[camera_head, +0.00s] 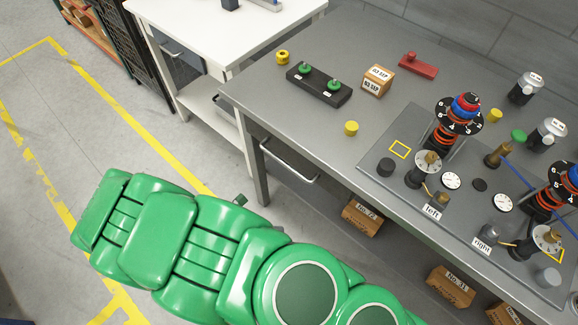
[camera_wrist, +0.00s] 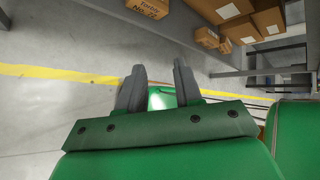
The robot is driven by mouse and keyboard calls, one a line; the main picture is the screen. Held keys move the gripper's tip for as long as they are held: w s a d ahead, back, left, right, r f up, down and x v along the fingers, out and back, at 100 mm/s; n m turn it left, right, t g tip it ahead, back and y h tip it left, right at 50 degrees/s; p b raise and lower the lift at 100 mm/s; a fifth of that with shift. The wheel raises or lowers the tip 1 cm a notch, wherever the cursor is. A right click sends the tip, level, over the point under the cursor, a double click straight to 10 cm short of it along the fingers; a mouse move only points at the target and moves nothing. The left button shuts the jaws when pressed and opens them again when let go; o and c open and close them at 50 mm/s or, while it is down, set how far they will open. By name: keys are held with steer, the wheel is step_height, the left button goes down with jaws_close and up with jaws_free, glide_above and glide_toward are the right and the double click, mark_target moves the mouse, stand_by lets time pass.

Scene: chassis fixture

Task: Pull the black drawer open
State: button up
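Two dark drawers with metal bar handles show in the head view. One dark drawer (camera_head: 290,160) is under the front edge of the grey workbench, with its handle along its front. Another dark drawer (camera_head: 182,62) is under the white table. Both look shut; I cannot tell which is the black drawer meant. My gripper (camera_wrist: 160,78) shows in the wrist view with its two grey fingers apart and nothing held between them. It points over the floor, apart from any handle. In the head view my green arm hides most of the gripper.
The grey workbench (camera_head: 262,88) carries a black block with green knobs, a small box, a red piece and dial fixtures. Cardboard boxes (camera_head: 362,215) stand beneath it, and boxes (camera_wrist: 205,37) also show in the wrist view. Floor with yellow lines (camera_head: 120,125) is clear at left.

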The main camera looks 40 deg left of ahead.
steer(key=w+r+n+t, duration=0.2)
steer(key=w+n, duration=0.1)
steer(key=n, duration=0.2)
steer(key=n+t+y, duration=0.5)
steer(key=n+y, duration=0.1)
steer(key=n, duration=0.1)
glide_toward(289, 166)
steer(key=w, duration=0.3)
steer(key=shift+w+a+f, duration=0.1)
steer(key=shift+w+f, duration=0.3)
steer(key=shift+w, duration=0.75)
steer(key=shift+w+f, duration=0.4)
steer(key=shift+w, duration=0.75)
steer(key=shift+w+f, duration=0.4)
steer(key=shift+w, duration=0.7)
jaws_close()
